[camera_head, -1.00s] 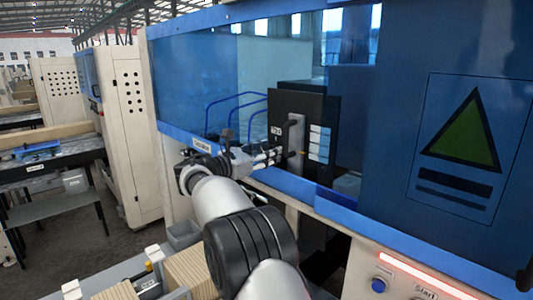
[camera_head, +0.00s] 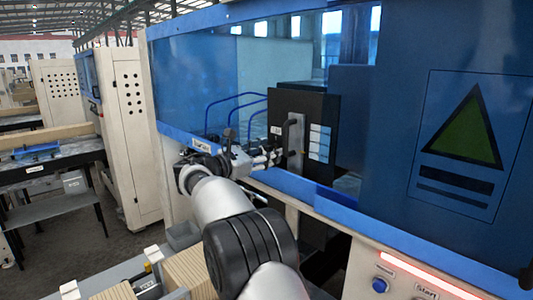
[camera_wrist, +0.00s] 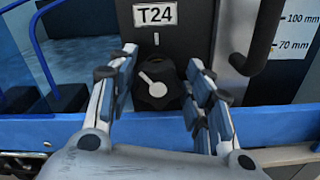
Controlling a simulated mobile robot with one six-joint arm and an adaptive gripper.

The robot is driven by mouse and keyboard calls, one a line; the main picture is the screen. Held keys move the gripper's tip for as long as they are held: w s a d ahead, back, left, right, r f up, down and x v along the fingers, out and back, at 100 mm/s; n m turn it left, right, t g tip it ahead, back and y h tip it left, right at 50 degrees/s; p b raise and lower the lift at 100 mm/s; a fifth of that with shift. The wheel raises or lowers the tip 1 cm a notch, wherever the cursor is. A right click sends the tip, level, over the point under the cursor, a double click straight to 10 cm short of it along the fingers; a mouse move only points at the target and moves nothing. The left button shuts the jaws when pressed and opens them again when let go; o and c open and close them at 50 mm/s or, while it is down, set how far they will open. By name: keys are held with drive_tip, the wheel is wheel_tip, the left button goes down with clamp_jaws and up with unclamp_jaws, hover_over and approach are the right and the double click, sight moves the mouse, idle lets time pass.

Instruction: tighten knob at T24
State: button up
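A dark lobed knob (camera_wrist: 157,83) with a white pointer line sits under the T24 label (camera_wrist: 155,15) on a dark panel in the wrist view. The pointer slants toward the upper left; a white mark (camera_wrist: 156,38) is on the panel above the knob. My gripper (camera_wrist: 160,72) is open, with one finger to the left and one to the right of the knob, and gaps show on both sides. In the head view my gripper (camera_head: 277,156) is at the dark unit (camera_head: 305,105) in the machine opening; the knob is hidden there.
A black handle (camera_wrist: 258,45) stands out right of the knob, near the 70 mm and 100 mm labels. A blue rail (camera_wrist: 270,127) runs below. Wooden blocks (camera_head: 190,270) are in the lower foreground.

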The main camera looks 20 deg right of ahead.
drive_tip(key=shift+o, duration=1)
drive_tip(key=v, duration=1.2)
drive_tip(key=shift+o, duration=0.2)
drive_tip(key=s+a+r+n+b, duration=0.1)
drive_tip(key=a+n+b, duration=0.2)
drive_tip(key=a, duration=0.1)
drive_tip(key=x, duration=0.5)
drive_tip(key=p+x, duration=0.1)
drive_tip(key=x, duration=0.5)
drive_tip(key=p+x, duration=0.1)
drive_tip(key=x, duration=0.4)
drive_tip(key=shift+s+d+r, duration=0.15)
drive_tip(key=shift+d+r, duration=0.05)
drive_tip(key=shift+d, duration=0.15)
drive_tip(key=shift+c, duration=0.5)
